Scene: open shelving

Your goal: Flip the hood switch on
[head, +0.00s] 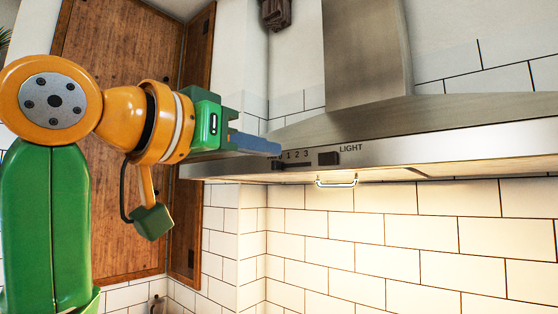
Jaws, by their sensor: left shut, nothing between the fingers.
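The range hood (430,149) is a steel canopy on the tiled wall, with a front panel marked "1 2 3" and "LIGHT". A dark light switch (328,158) sits beside the word LIGHT. A dark slider control (290,164) lies below the numbers. My left gripper (276,147) is shut and empty, its blue-grey fingers pointing right, with the tips in front of or touching the panel's left part by the numbers. The tips are left of the light switch and apart from it. The fingers partly cover the numbers. My right gripper is out of view.
A lit lamp (337,181) hangs under the hood and the tiles below are bright. A wooden cabinet door (120,120) stands behind my left arm. The space in front of the tiles under the hood is clear.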

